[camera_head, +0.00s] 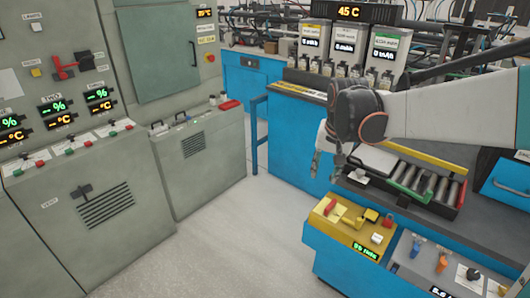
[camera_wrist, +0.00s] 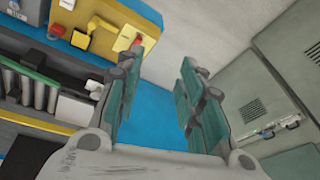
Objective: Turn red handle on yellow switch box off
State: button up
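The yellow switch box (camera_head: 345,236) sits on the front of the blue bench at the lower middle of the head view. It also shows at the top left of the wrist view (camera_wrist: 109,45). My gripper (camera_head: 326,166) hangs above the box, apart from the handle. In the wrist view my gripper (camera_wrist: 157,82) has its two green-padded fingers spread with nothing between them.
A grey box (camera_head: 412,268) with blue and orange knobs stands right of the yellow one. A tray of grey cylinders (camera_head: 430,185) lies behind. Grey cabinets (camera_head: 92,215) with another red handle (camera_head: 64,66) stand left. The floor (camera_head: 250,235) between is clear.

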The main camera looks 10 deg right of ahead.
jog(key=w+d+f+m+g+p, duration=0.1)
jog(key=w+d+f+m, duration=0.1)
jog(key=w+d+f, duration=0.3)
jog(key=m+g+p, duration=0.2)
send_over(331, 203)
notch_tip(331, 203, down, 7)
jog(key=shift+y, duration=0.3)
notch_tip(331, 203, down, 13)
jog(key=b, duration=0.4)
jog(key=shift+s+f+b, duration=0.1)
jog(key=shift+b, duration=0.3)
grip_shut()
